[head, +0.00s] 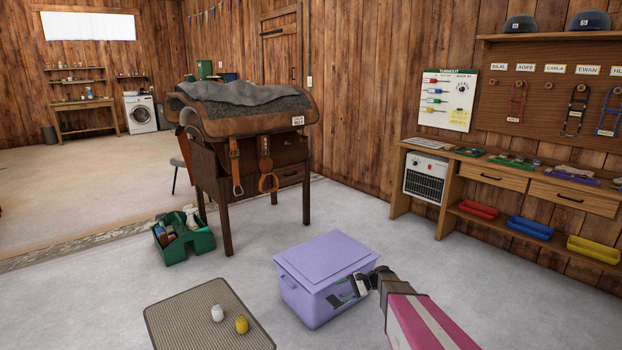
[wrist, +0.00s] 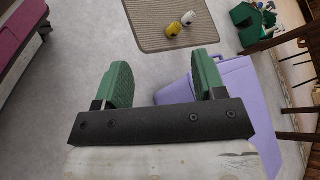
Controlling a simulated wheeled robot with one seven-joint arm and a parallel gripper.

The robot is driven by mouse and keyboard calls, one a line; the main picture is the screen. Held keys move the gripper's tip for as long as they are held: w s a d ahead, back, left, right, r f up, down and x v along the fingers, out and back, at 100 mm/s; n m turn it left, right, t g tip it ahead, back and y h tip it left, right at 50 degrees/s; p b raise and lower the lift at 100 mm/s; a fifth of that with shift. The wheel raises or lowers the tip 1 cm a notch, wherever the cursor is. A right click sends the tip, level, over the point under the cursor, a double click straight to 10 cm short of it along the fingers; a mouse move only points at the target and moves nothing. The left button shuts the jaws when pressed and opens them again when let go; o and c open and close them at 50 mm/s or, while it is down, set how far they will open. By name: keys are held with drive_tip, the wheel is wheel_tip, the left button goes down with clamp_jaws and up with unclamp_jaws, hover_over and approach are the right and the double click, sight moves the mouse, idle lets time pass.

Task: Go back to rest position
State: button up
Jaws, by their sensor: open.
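My gripper (head: 362,284) is at the right end of my arm's reach in the head view, in front of the right side of a lidded purple box (head: 325,262). In the wrist view my gripper (wrist: 162,82) shows two green fingers spread wide apart with nothing between them. The purple box (wrist: 240,85) lies behind and to the right of the fingers there. I cannot tell whether the gripper touches the box.
A grey mat (head: 180,313) holds a white jar (head: 217,313) and a yellow jar (head: 241,324). A green caddy (head: 185,245) with bottles stands by the saddle stand (head: 250,160). A wooden bench (head: 510,180) lines the right wall. Floor between is clear.

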drive_tip(key=s+d+r+n+h, duration=0.1)
drive_tip(key=s+r+n+h, duration=0.2)
drive_tip(key=s, duration=0.4)
drive_tip(key=s+d+r+n+h, duration=0.2)
drive_tip(key=s+r+n+h, duration=0.1)
drive_tip(key=s+r+h, duration=0.2)
drive_tip(key=s+d+r+n+t+h, duration=0.1)
drive_tip(key=s+d+r+n+h, duration=0.1)
drive_tip(key=s, duration=0.7)
wheel_tip(320, 180, up, 3)
drive_tip(key=n+h, duration=0.1)
drive_tip(key=h, duration=0.2)
drive_tip(key=shift+d+f+h, duration=0.2)
drive_tip(key=shift+d+h, duration=0.05)
drive_tip(key=shift+h, duration=0.15)
